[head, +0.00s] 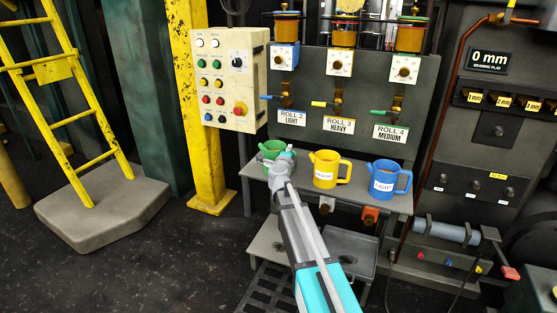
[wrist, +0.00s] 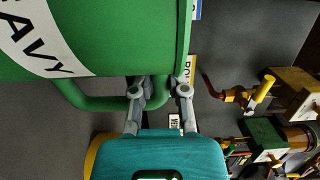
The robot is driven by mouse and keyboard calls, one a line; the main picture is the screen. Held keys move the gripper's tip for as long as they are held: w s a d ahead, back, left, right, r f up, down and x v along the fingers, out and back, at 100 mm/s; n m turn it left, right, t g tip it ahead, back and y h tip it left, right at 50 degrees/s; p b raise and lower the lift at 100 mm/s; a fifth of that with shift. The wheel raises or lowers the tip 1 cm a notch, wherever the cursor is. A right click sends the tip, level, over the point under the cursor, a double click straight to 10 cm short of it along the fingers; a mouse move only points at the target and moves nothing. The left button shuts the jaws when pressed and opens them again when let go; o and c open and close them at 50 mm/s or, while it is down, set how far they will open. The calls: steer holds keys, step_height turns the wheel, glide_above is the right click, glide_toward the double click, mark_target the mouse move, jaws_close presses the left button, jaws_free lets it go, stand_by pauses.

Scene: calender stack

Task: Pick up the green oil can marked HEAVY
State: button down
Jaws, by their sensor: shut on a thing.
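The green oil can (head: 266,147) is at the left end of the grey shelf in the head view, partly hidden behind my gripper (head: 282,165). In the wrist view the green can (wrist: 130,40) fills the upper left, and its white label shows the letters "AVY". My gripper (wrist: 160,90) has its two fingers at the can's green handle (wrist: 92,99) and is shut on it. I cannot tell whether the can's base touches the shelf.
A yellow can (head: 324,171) marked MEDIUM and a blue can (head: 385,182) marked LIGHT stand to the right on the shelf (head: 352,194). Taps (head: 333,104) and oil jars hang above. A yellow post (head: 204,150) stands left.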

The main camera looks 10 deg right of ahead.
steer(key=shift+r+p, duration=0.35)
steer(key=shift+p, duration=0.05)
stand_by(0.4)
steer(key=shift+r+p, duration=1.3)
steer(key=s+a+r+p, duration=0.1)
steer(key=s+r+p, duration=0.8)
steer(key=s, duration=0.4)
steer(key=shift+s+a+r, duration=0.15)
steer(key=shift+s+r, duration=0.1)
steer(key=shift+s, duration=0.05)
steer(key=shift+s, duration=0.1)
